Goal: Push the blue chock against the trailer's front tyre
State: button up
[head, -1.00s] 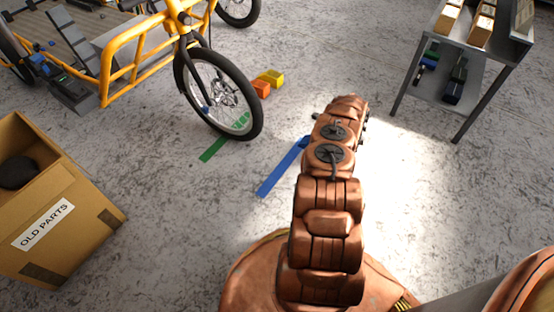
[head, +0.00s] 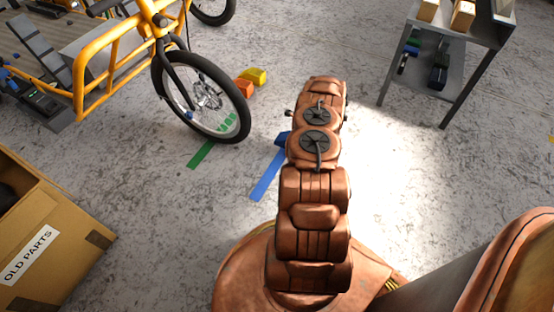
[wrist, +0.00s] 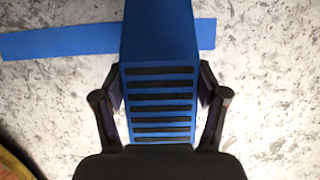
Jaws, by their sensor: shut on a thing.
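The blue chock (wrist: 158,35) has black ribs on its near face and stands on the floor between the two fingers of my gripper (wrist: 158,78) in the wrist view. The fingers are shut on its sides. In the head view the chock (head: 282,138) shows only partly, at the left edge of my arm; the gripper is hidden there. The front tyre (head: 241,104) of the yellow-framed vehicle stands to the left of the chock. Bare floor shows between them, so they are apart.
A blue floor strip (head: 267,177) runs by the chock; a green strip (head: 202,153) lies under the tyre. A cardboard box (head: 75,265) stands front left, a grey metal table (head: 462,38) back right.

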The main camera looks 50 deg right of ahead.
jog(key=a+f+b, duration=0.1)
jog(key=a+b, duration=0.1)
jog(key=a, duration=0.1)
jog(key=a+f+b, duration=0.2)
jog(key=a, duration=0.2)
jog(key=a+f+b, duration=0.1)
jog(key=a+b, duration=0.1)
jog(key=a, duration=0.2)
jog(key=shift+a+f+b, duration=0.15)
jog(key=shift+f+b, duration=0.2)
jog(key=shift+f, duration=0.05)
jog(key=shift+r, duration=0.1)
jog(key=o, duration=1.6)
jog(key=shift+o, duration=0.2)
